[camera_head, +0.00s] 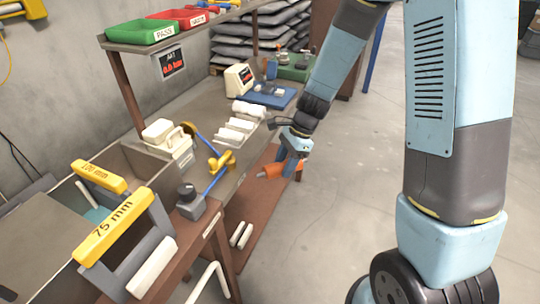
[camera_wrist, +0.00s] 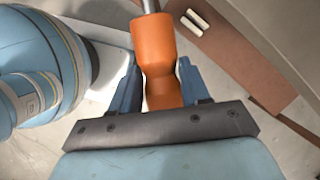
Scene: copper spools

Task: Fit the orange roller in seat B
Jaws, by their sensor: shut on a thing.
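My gripper (camera_head: 290,158) hangs beside the bench's right edge, over the lower brown shelf and floor. It is shut on the orange roller (camera_head: 270,171). In the wrist view, the two blue fingers of my gripper (camera_wrist: 160,84) grip the narrow waist of the orange roller (camera_wrist: 152,42). A grey metal shaft sticks out of the roller's far end. In the head view the roller lies roughly level, its end pointing left. I cannot tell which place is seat B; no B label is readable.
Yellow-topped 75 mm (camera_head: 113,222) and 100 mm (camera_head: 98,177) gauges stand at the front left. Short white rods (camera_head: 241,235) lie on the lower shelf (camera_head: 262,205).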

